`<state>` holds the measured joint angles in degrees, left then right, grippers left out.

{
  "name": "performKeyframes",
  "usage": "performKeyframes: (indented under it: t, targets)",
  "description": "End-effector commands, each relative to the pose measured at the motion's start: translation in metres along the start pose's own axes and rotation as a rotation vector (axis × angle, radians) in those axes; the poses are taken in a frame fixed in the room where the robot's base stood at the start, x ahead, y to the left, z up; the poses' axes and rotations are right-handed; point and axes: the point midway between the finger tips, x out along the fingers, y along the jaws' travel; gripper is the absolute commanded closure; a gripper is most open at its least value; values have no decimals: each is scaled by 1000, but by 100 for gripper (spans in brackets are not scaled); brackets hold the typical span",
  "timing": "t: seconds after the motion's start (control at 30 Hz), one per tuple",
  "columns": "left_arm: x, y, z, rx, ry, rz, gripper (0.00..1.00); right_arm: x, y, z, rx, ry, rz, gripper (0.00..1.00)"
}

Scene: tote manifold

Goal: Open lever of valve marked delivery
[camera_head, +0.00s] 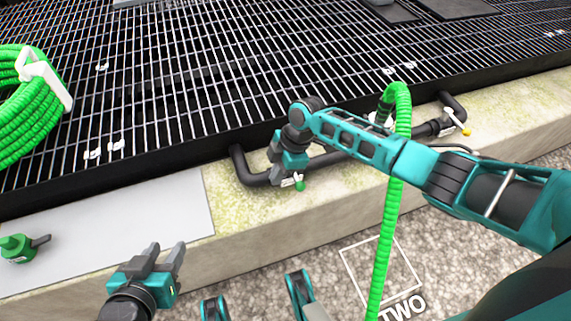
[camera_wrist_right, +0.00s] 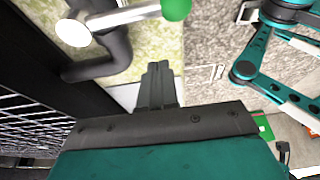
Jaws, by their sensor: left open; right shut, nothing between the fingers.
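The dark manifold pipe (camera_head: 258,180) runs along the concrete ledge below the grating. A lever with a green knob (camera_head: 299,185) sits at its left part, just below my right gripper (camera_head: 284,150). In the right wrist view the lever is a pale bar ending in the green knob (camera_wrist_right: 175,8), beyond the fingertips (camera_wrist_right: 157,68), which are shut and empty. The fingers appear apart from the lever. Another lever with a yellow knob (camera_head: 466,132) is at the pipe's right end. I cannot read any delivery marking. My left gripper (camera_head: 165,255) is open and empty at lower left.
A green hose (camera_head: 391,225) hangs down from the pipe across the ledge, behind my right arm. A green fitting with a dark handle (camera_head: 17,247) lies on the grey plate (camera_head: 150,212). A coiled green hose (camera_head: 22,125) lies on the grating (camera_head: 200,90).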

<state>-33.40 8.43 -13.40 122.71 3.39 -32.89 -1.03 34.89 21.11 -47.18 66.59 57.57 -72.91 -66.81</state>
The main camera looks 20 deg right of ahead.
Motion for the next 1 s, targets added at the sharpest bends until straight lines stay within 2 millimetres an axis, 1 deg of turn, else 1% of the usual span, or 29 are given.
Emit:
performKeyframes:
  t: [0.03, 0.1, 0.2, 0.33, 0.47, 0.83, 1.0]
  targets:
    - [4, 2, 4, -1, 3, 5, 57, 15, 0, 0, -1, 1, -2, 100]
    - [4, 4, 1, -5, 6, 9, 57, 9, 0, 15, 3, -3, 2, 100]
    - [5, 4, -1, -6, 10, 10, 57, 6, 0, 28, 1, -3, 1, 100]
    - [6, 4, -3, -7, 16, 11, 57, 4, 0, 36, 1, 0, 0, 100]
    - [7, 4, -4, -6, 18, 11, 57, 2, 0, 40, 0, 0, 0, 100]
    - [7, 3, -6, -6, 20, 9, 57, 2, -1, 40, 0, 0, 0, 100]
    - [5, 2, -8, -6, 21, 7, 57, -1, -4, 45, -2, 0, -2, 100]
